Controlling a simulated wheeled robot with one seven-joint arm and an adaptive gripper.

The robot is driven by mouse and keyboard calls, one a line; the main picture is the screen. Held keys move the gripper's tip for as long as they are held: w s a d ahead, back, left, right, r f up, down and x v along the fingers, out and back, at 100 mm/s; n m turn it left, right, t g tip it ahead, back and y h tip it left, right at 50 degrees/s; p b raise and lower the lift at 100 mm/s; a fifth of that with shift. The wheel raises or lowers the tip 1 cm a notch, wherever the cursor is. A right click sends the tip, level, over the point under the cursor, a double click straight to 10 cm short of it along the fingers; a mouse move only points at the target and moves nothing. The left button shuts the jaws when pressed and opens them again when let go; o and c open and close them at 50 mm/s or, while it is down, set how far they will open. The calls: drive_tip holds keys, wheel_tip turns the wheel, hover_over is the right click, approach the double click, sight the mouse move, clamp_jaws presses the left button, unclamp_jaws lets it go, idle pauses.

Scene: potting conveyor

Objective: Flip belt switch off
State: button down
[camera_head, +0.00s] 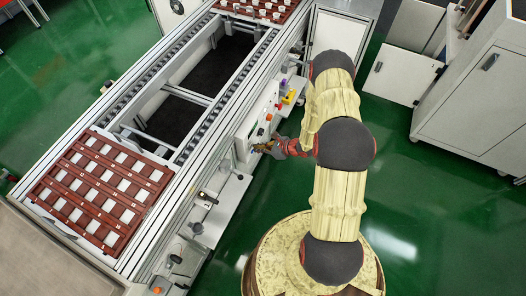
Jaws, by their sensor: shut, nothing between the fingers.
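A light control panel (256,122) is mounted on the right side of the conveyor, with small orange and dark controls on its face. My gripper (256,148) is at the lower part of this panel, close to its face. The gripper is small in the view and its fingers look shut and empty. I cannot tell whether it touches the panel. The belt switch cannot be made out among the controls; my gripper may cover part of the panel. The conveyor (200,95) runs from lower left to upper right.
A red-brown tray (92,195) with white squares sits on the conveyor's near end, and another (262,8) lies at the far end. A yellow device (289,97) is on the side ledge. A grey cabinet (476,100) stands right. Green floor is clear below it.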

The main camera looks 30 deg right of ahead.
drive_tip(key=shift+w, duration=0.1)
drive_tip(key=shift+w+a+r, duration=0.25)
drive_tip(key=shift+w, duration=0.05)
drive_tip(key=shift+r, duration=0.15)
drive_tip(key=shift+r+p, duration=0.4)
drive_tip(key=shift+r, duration=0.25)
idle(0.3)
